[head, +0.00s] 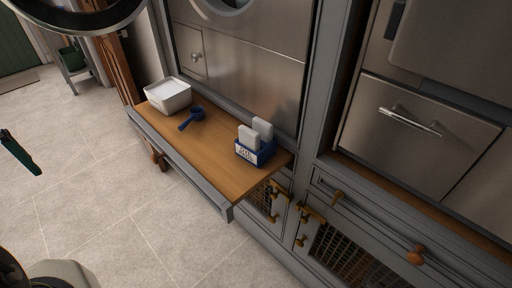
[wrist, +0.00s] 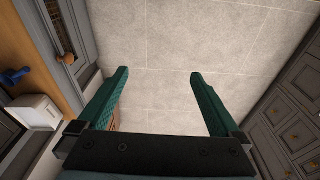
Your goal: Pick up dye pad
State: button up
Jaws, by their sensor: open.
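Two white upright pads stand in a small blue box with a white label, on the right part of a pull-out wooden shelf (head: 222,165). The left pad (head: 248,138) and the right pad (head: 263,130) show above the box (head: 262,156); their lower parts are hidden in it. The label is too small to read surely, so I take these pads as the dye pads. My gripper (wrist: 161,75) is open and empty, its teal fingers apart over bare floor. One finger shows at the left edge of the head view (head: 20,153), well away from the shelf.
A white tub (head: 168,95) and a blue scoop (head: 191,118) lie on the shelf, left of the box. They also show at the wrist view's left edge. Cabinets with a metal handle (head: 410,121) stand behind and right. The tiled floor left is clear.

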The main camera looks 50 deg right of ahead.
aim_at(248, 137)
jog(key=k+z, duration=0.15)
jog(key=z, duration=0.35)
jog(key=k+z, duration=0.2)
jog(key=z, duration=0.25)
